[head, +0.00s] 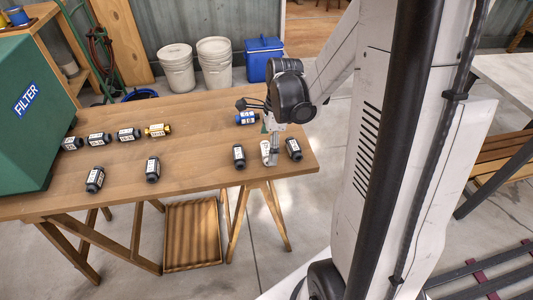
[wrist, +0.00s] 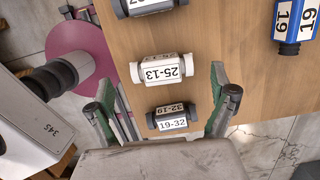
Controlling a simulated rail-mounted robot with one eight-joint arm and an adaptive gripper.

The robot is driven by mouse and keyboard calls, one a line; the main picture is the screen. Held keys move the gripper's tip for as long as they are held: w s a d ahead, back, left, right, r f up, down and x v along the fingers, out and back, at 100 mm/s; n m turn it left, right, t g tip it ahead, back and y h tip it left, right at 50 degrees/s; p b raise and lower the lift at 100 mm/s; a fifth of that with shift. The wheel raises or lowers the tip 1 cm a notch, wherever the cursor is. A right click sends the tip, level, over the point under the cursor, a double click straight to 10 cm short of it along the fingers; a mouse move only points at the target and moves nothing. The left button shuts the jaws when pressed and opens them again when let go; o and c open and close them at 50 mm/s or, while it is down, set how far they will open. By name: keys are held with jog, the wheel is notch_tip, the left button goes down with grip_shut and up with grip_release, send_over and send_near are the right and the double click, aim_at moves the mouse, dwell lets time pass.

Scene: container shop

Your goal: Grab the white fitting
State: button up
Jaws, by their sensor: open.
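The white fitting (wrist: 162,69) lies on the wooden table in the wrist view, with white ends and a label reading 25-13. In the head view the white fitting (head: 265,152) stands out near the table's right end, partly hidden by my gripper (head: 274,145). My gripper (wrist: 161,82) is open and empty. In the wrist view its fingertips stand left and right of the row of fittings, with the white fitting between and slightly beyond them. Contact with the table cannot be told.
A blue fitting (head: 247,118) lies behind. A yellow fitting (head: 158,130) and several dark ones lie further left, beside a green FILTER box (head: 35,120).

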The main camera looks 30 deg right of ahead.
aim_at(267, 149)
jog(key=shift+w+a+f, duration=0.1)
jog(key=shift+f, duration=0.7)
jog(key=shift+w+a+f, duration=0.1)
jog(key=shift+f, duration=0.7)
jog(key=c, duration=1.2)
